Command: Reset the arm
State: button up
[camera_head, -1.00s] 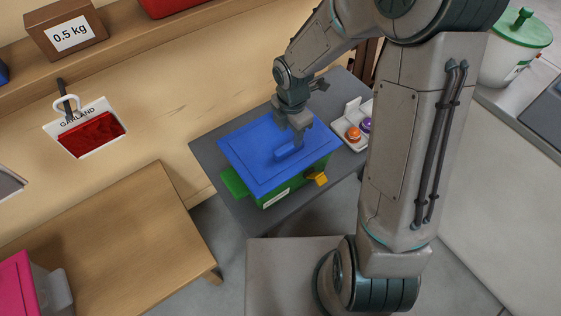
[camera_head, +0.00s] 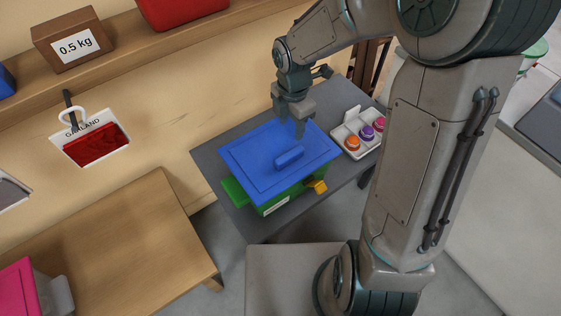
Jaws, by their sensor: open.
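My gripper (camera_head: 290,128) is open and points down, just above the far part of a blue lid (camera_head: 247,165). The lid has a raised blue handle (camera_head: 289,158) near its middle, and the gripper is off the handle, a little behind it. The lid rests on a green box (camera_head: 275,204) with a yellow latch (camera_head: 317,187) at its front. The box stands on a dark grey table (camera_head: 212,155). My arm is bent, with its forearm reaching across the top of the picture.
A white tray (camera_head: 343,131) with orange, purple and pink round knobs stands right of the box. A wooden table (camera_head: 120,235) is at left. A shelf holds a 0.5 kg box (camera_head: 72,40) and a red box.

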jog(key=s+d+r+m+t+p, duration=0.1)
jog(key=s+d+r+m, duration=0.4)
jog(key=m, duration=0.7)
jog(key=s+d+r+m+t+p, duration=0.1)
jog(key=s+d+r+m+p, duration=0.2)
jog(key=s+d+r+m, duration=0.3)
jog(key=s+r+m, duration=0.3)
jog(key=r+m, duration=0.2)
jog(key=m, duration=0.2)
jog(key=shift+s+r+t+p, duration=0.3)
jog(key=shift+s+t+p, duration=0.05)
jog(key=shift+t+p, duration=0.05)
jog(key=shift+c, duration=1.4)
jog(key=shift+a, duration=0.1)
